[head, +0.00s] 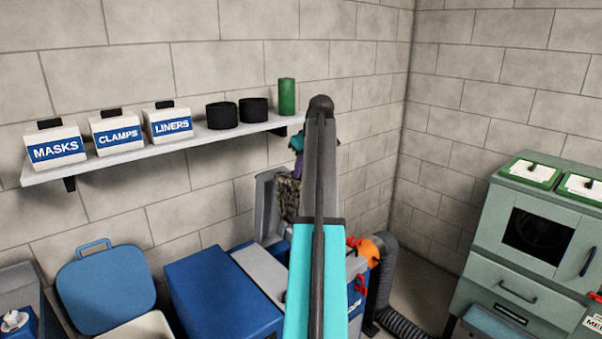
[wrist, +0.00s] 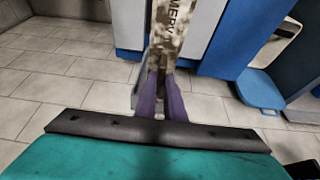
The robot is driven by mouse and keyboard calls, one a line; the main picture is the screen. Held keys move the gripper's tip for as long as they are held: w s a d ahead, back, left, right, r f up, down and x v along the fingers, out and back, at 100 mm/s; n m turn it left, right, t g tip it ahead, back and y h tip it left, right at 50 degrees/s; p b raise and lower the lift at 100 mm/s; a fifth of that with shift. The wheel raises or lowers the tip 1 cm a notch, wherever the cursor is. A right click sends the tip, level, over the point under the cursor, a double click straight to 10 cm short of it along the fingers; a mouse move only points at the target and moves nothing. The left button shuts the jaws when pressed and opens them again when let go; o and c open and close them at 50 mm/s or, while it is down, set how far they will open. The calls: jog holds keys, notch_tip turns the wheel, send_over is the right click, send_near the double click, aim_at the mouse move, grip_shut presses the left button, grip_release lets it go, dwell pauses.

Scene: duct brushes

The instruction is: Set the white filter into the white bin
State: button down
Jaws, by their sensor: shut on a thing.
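My gripper (wrist: 160,100) has purple fingers that are shut on a filter (wrist: 171,42). The filter is flat, pale and mottled with brown dirt, and dark lettering that seems to read MERV shows on it. In the head view the filter (head: 287,197) hangs below the gripper, left of my arm, and partly hidden by it. A cream-white bin (head: 143,327) is cut off at the bottom edge, left of the filter, with a blue lid (head: 105,283) raised behind it. I see only its top part. The filter is held well apart from it.
A blue cabinet (head: 212,292) stands between the bin and my arm. A wall shelf (head: 190,142) holds labelled boxes and dark cups. A flexible duct (head: 384,270) and a green machine (head: 530,265) are on the right. Tiled floor (wrist: 65,70) is clear at left in the wrist view.

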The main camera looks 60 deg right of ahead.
notch_tip(320, 180, up, 10)
jog(key=p, duration=0.5)
dwell(0.7)
jog(key=shift+s, duration=0.1)
dwell(0.5)
